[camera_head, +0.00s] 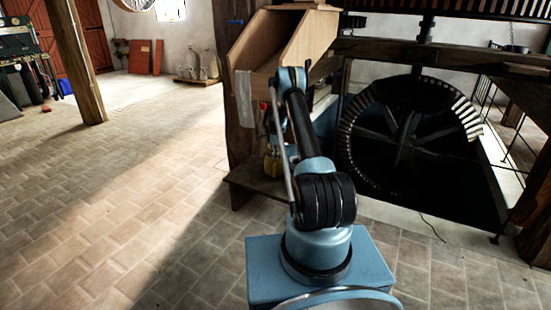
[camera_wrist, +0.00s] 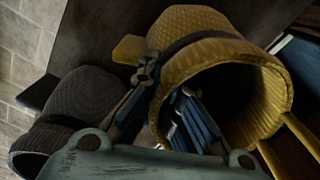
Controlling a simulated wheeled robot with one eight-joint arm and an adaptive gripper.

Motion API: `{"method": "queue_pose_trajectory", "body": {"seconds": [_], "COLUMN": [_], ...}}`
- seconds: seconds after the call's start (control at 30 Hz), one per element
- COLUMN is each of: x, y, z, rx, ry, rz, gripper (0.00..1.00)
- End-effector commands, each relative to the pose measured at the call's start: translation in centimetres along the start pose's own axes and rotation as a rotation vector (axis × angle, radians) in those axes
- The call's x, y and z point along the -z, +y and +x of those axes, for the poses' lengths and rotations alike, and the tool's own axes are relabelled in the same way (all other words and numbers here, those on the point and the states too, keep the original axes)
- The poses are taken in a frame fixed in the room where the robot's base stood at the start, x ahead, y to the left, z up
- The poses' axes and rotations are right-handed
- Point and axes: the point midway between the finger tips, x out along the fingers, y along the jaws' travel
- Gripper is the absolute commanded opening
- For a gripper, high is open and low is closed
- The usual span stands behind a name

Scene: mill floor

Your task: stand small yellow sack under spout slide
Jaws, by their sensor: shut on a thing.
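The yellow woven sack (camera_wrist: 215,45) fills the upper right of the wrist view, its round mouth open toward the camera and a dark band around it. My gripper (camera_wrist: 165,105) is shut on the near side of its rim, one finger outside and one inside the mouth. In the head view a patch of yellow (camera_head: 272,166) shows low beside my arm, above a wooden bench; my arm hides most of that area. A slanted wooden chute box (camera_head: 310,38) stands above; I cannot tell which part is the spout slide.
A dark grey sack (camera_wrist: 75,115) lies close left of the yellow sack in the wrist view. The low wooden bench (camera_head: 238,180) stands below the chute. A large dark gear wheel (camera_head: 375,155) is at the right.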

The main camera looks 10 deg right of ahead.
Motion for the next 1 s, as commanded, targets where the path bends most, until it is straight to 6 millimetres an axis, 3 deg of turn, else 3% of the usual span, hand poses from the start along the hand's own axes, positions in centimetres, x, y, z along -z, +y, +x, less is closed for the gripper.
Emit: {"method": "queue_pose_trajectory", "body": {"seconds": [0.13,0.2,0.27,0.67,1.0], "x": [0.0,0.0,0.0,0.0,0.0], "y": [0.0,0.0,0.0,0.0,0.1], "z": [0.0,0.0,0.0,-0.3,-4.5], "rx": [0.000,0.000,0.000,0.000,-0.001], "ry": [0.000,0.000,0.000,0.000,0.000], "rz": [0.000,0.000,0.000,0.000,0.000], "gripper": [0.00,0.19,0.29,0.29,0.29]}}
